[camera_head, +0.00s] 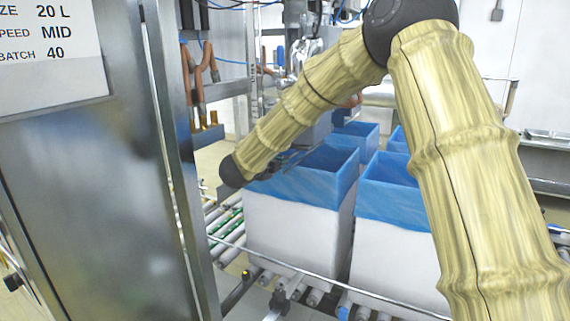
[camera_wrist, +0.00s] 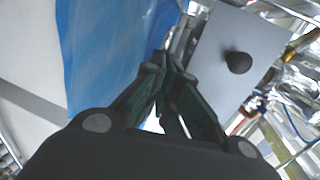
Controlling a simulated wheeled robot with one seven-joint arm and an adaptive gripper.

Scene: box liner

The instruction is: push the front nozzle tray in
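A flat grey plate (camera_wrist: 212,42) with a round black knob (camera_wrist: 238,63) shows at the upper right of the wrist view. It looks like the front nozzle tray, though I cannot be sure. My gripper (camera_wrist: 166,72) points up the wrist view with its dark fingers drawn together at the tips and nothing seen between them. The tips are just left of the plate in the picture; I cannot tell whether they touch it.
White boxes with blue liners, the near box (camera_head: 297,232) and another box (camera_head: 392,250), stand on a roller conveyor (camera_head: 226,225). A blue liner (camera_wrist: 112,50) lies close left of my fingers. A steel cabinet (camera_head: 95,190) fills the left of the head view.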

